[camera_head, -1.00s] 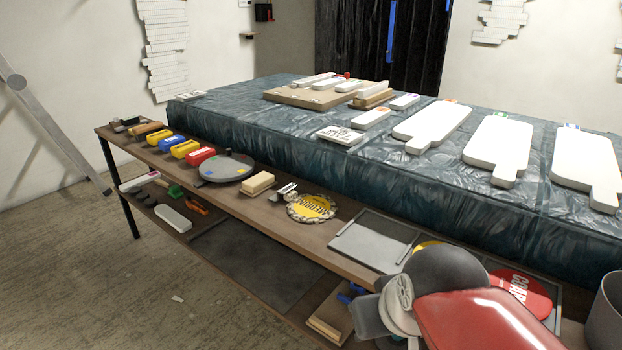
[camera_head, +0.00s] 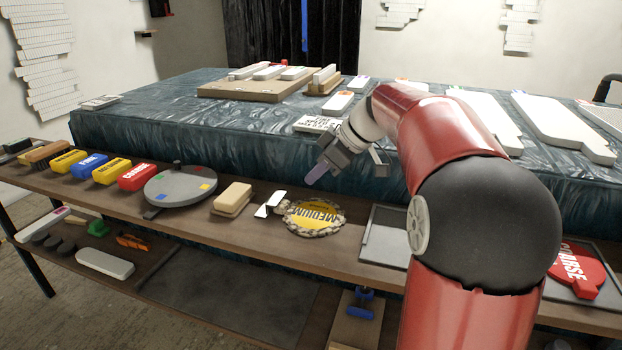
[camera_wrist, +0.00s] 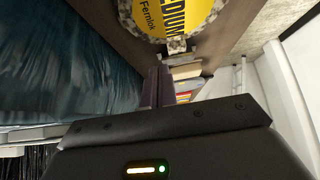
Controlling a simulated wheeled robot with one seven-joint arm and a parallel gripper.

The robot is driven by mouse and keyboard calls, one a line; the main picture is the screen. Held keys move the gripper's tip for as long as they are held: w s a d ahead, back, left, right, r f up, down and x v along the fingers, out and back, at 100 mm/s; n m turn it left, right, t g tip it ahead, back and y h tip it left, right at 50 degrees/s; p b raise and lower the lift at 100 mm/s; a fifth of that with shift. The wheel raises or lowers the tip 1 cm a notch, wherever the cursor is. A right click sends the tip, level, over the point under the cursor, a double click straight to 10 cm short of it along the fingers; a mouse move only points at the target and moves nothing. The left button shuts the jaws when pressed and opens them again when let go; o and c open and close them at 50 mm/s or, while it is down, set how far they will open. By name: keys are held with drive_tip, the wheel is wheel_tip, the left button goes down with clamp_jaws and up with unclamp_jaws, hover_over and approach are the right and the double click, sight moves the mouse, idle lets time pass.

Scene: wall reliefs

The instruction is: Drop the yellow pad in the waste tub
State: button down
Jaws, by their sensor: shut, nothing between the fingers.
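The yellow pad (camera_head: 316,216) is a round disc marked MEDIUM, lying on the brown shelf inside a ragged pale rim. It also shows at the top of the wrist view (camera_wrist: 188,14), partly cut off. My gripper (camera_head: 317,174) is shut and empty, above and behind the pad, apart from it. Its fingers (camera_wrist: 158,88) are together in the wrist view, with the pad beyond their tips. The waste tub is not clearly in view now.
A tan block (camera_head: 233,197) and small metal pieces (camera_head: 269,204) lie left of the pad. A grey tray (camera_head: 384,238) lies to its right, and a red COARSE disc (camera_head: 574,268) farther right. The plastic-covered table (camera_head: 240,150) rises behind the shelf.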

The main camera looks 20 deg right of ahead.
sight(302, 204)
drive_tip(key=x, duration=0.7)
drive_tip(key=shift+w+a+f, duration=0.1)
drive_tip(key=shift+a+f, duration=0.1)
drive_tip(key=shift+f, duration=0.1)
drive_tip(key=s+d+b, duration=0.2)
drive_tip(key=shift+d+f, duration=0.15)
drive_tip(key=shift+d, duration=0.25)
drive_tip(key=shift+s+d, duration=0.15)
drive_tip(key=shift+d, duration=0.05)
